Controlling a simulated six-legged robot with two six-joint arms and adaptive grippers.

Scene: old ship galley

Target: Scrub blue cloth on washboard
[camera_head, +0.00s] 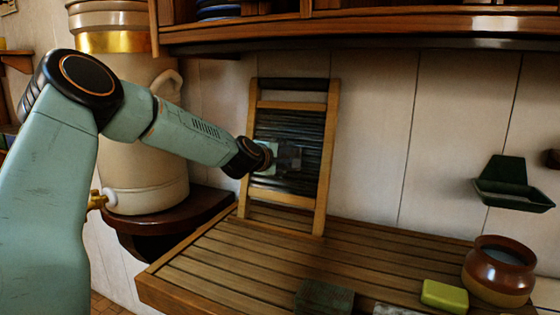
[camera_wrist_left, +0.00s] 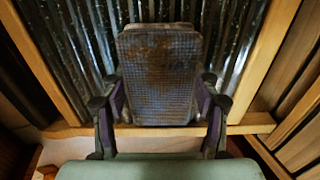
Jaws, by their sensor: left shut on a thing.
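The washboard (camera_head: 316,167) leans upright against the wall at the back of the slatted wooden counter. It has a pale wooden frame and dark ribs. My left gripper (camera_head: 288,159) is at the ribbed face, left of its middle. In the left wrist view, my left gripper (camera_wrist_left: 160,82) is shut on a folded, grey-blue woven cloth (camera_wrist_left: 160,75) with brown stains. The cloth lies in front of the metal ribs (camera_wrist_left: 82,45); whether it touches them is hard to tell. In the head view the cloth is mostly hidden by the gripper. My right gripper is not in view.
A large cream crock (camera_head: 140,160) with a brass tap stands left on a dark shelf. A yellow-green block (camera_head: 444,296), a brown pot (camera_head: 499,283) and a dark green block (camera_head: 323,297) sit at the counter's front. A green holder (camera_head: 512,188) hangs on the right wall. The counter's middle (camera_head: 330,258) is clear.

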